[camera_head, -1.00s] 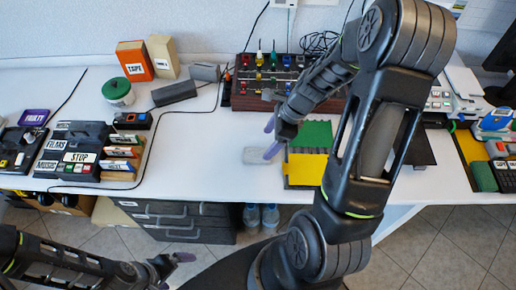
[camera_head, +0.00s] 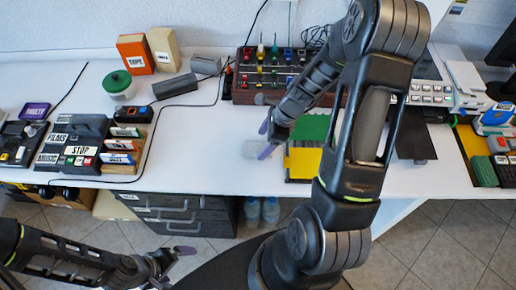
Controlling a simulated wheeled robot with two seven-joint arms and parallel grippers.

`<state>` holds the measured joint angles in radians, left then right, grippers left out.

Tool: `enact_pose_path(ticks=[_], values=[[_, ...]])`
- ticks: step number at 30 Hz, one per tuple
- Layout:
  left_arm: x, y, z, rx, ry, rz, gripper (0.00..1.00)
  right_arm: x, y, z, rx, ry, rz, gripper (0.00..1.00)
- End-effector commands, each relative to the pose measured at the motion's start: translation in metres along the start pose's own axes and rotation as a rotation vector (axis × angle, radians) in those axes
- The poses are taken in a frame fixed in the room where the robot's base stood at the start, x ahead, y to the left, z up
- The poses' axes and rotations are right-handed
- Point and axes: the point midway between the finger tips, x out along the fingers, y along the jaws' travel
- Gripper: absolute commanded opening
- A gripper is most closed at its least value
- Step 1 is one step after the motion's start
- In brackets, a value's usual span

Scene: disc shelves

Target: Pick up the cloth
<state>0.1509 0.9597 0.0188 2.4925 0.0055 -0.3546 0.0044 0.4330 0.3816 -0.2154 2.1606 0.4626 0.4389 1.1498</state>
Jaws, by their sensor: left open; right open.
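The cloth (camera_head: 258,152) looks like a small pale grey folded piece lying flat on the white table, left of the green and yellow block. My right gripper (camera_head: 266,140) is open, with its purple fingertips over the cloth, one at its upper edge and one at its lower right. The fingers hide part of the cloth, and I cannot tell whether they touch it. My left gripper (camera_head: 178,265) is open and empty, low in front of the table and away from the cloth.
A green and yellow block (camera_head: 303,163) stands just right of the cloth. A black panel with colored switches (camera_head: 268,75) lies behind. The table is clear left of the cloth.

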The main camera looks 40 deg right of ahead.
Motion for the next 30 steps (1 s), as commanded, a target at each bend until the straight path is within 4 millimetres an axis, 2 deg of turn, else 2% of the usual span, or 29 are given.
enact_pose_path(ticks=[3, 7, 30], values=[[0.0, 0.0, 0.0, 0.0, 0.0, 0.0, 1.0, 0.019, 0.0, -0.001, 0.003, 0.002, 0.002, 0.75], [0.0, 0.0, 0.0, 0.0, 0.0, 0.0, 1.0, 0.029, -0.001, -0.001, 0.001, 0.002, 0.0, 0.75], [0.001, 0.0, 0.0, 0.0, 0.0, 0.0, 1.0, 0.03, -0.001, 0.0, 0.001, 0.002, 0.0, 0.75]])
